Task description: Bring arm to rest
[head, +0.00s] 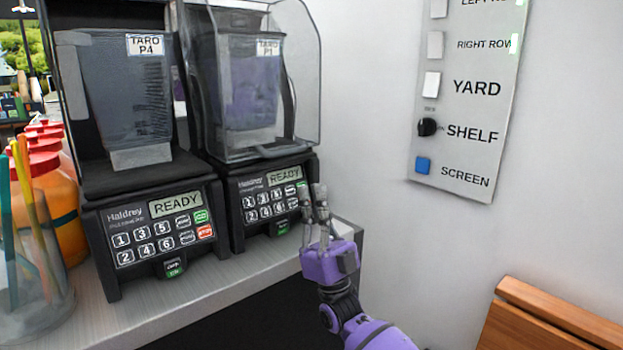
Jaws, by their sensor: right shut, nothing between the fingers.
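My right gripper (317,206), purple with grey fingers, points upward at the front right corner of the right blender (255,195). Its fingers are shut and empty, in front of the right end of that blender's keypad; I cannot tell whether they touch it. My purple right arm comes in from the bottom right. My left gripper is not in view.
The left blender (155,235) stands beside the right one on a grey counter (190,307); both displays read READY. Orange bottles (65,205) and a clear jar of sticks (35,290) stand at left. A switch panel (465,100) is on the wall. A wooden piece (550,325) is at bottom right.

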